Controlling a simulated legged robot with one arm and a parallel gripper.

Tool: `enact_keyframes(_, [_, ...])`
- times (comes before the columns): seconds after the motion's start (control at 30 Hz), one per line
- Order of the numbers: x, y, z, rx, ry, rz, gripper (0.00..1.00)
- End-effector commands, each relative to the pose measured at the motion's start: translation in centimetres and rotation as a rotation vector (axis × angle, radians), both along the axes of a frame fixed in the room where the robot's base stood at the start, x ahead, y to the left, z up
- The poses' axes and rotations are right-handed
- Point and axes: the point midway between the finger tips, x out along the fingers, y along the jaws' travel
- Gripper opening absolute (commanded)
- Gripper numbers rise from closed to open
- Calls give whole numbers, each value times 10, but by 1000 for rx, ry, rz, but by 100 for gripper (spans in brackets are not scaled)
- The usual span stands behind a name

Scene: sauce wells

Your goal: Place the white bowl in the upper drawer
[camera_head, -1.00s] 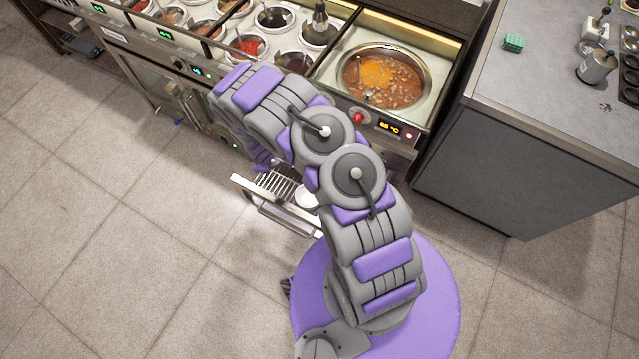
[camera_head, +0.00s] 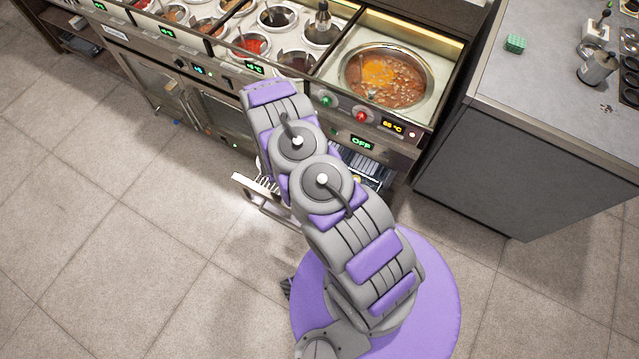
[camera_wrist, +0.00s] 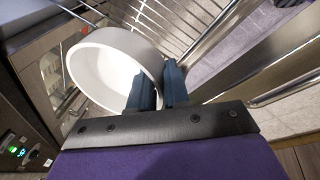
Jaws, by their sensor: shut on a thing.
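The white bowl (camera_wrist: 115,62) shows tilted in the wrist view, with its open side partly toward the camera. My gripper (camera_wrist: 158,85) is shut on the bowl's rim, one dark finger inside and one outside. In the head view my arm hides my gripper and most or all of the bowl. An open drawer with a metal front (camera_head: 262,203) and wire rack extends from the counter unit, partly behind my arm. The rack (camera_wrist: 185,22) also shows in the wrist view, beyond the bowl. I cannot tell whether the bowl touches it.
The counter unit holds several sauce wells (camera_head: 270,40) and a large soup pot (camera_head: 385,78). A grey counter (camera_head: 540,100) stands at the right with a green block (camera_head: 515,43) and a metal pitcher (camera_head: 597,67). The tiled floor at left is clear.

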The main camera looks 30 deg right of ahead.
Motion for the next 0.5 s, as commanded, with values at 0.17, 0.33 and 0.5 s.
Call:
enact_keyframes(0.17, [-6, -10, -25, 1, -8, 85, 0])
enact_keyframes(0.33, [-11, -16, -49, -5, -17, 172, 0])
enact_keyframes(0.5, [-14, -18, -62, -8, -23, 220, 0])
